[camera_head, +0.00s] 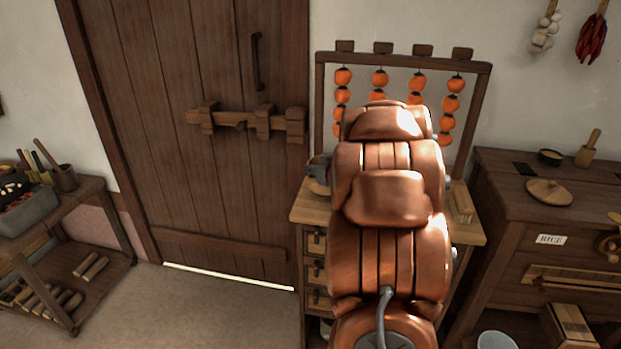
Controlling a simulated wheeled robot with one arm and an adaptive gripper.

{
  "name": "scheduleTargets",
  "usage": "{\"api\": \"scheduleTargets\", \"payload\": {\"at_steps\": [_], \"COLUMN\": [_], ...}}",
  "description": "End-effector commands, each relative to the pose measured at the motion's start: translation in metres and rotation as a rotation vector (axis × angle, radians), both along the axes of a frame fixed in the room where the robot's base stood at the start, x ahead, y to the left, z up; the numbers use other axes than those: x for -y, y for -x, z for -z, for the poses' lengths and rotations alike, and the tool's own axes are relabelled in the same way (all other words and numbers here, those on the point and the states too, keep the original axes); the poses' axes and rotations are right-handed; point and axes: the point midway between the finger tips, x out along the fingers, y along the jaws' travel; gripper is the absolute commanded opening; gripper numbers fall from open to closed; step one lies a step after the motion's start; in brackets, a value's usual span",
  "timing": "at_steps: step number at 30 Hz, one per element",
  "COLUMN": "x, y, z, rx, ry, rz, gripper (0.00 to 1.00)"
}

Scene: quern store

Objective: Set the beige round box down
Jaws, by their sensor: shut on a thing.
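My own copper-brown arm fills the middle of the view and hides most of the space behind it. A dark grey part that looks like my gripper (318,166) shows at the arm's left edge, above the left back of the small wooden table (305,215). Just under it is a small pale, rounded piece, which looks like the beige round box (317,187). My gripper is shut on it. The rest of the box and the fingertips are hidden behind the arm. I cannot tell whether the box touches the tabletop.
A beige block (461,202) lies on the table's right side. A wooden frame with strung orange fruit (451,103) stands behind. A dark chest (500,207) with a round lid (549,192) is at right, a bench (88,190) at left. A bucket (496,341) stands on the floor.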

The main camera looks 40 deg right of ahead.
Motion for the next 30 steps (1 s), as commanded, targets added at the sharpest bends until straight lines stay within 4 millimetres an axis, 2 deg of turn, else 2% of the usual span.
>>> {"api": "scheduleTargets", "payload": {"at_steps": [3, 7, 15, 27, 28, 30], "x": [0.004, 0.005, 0.005, 0.005, 0.005, 0.005], "y": [-0.01, -0.014, -0.013, -0.013, -0.013, -0.013], "z": [0.001, 0.004, 0.034, 0.038, 0.038, 0.038], "rx": [0.0, 0.0, 0.0, 0.002, 0.001, 0.001], "ry": [-0.002, -0.001, -0.002, 0.0, -0.001, -0.001], "rz": [-0.001, -0.001, -0.001, -0.001, -0.002, -0.002], "gripper": [0.0, 0.0, 0.0, 0.0, 0.12, 0.19]}}
